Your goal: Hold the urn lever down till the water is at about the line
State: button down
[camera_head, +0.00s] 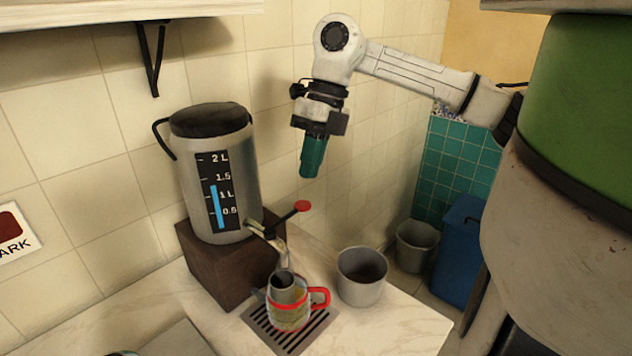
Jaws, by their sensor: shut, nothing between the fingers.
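The metal urn (250,165) with a black lid stands on a dark brown block (205,262). The blue bar of its gauge (214,205) tops out between 1 L and 1.5. Its tap lever ends in a red knob (302,206), pointing right and slightly up. Under the tap, a see-through pot with a red handle (321,298) and red line (277,305) stands on the drip grate (309,337).
A grey metal container (361,276) stands on the counter right of the pot. A wall shelf (70,18) with a black bracket hangs upper left. A grey bin (414,246) and a blue bin (459,250) stand beyond the counter. The air around my gripper is clear.

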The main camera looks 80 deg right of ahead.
jog(key=w+v, duration=0.1)
jog(key=v, duration=0.6)
jog(key=shift+s+a+r, duration=0.15)
jog(key=shift+s+a, duration=0.05)
jog(key=shift+a, duration=0.1)
dwell(0.5)
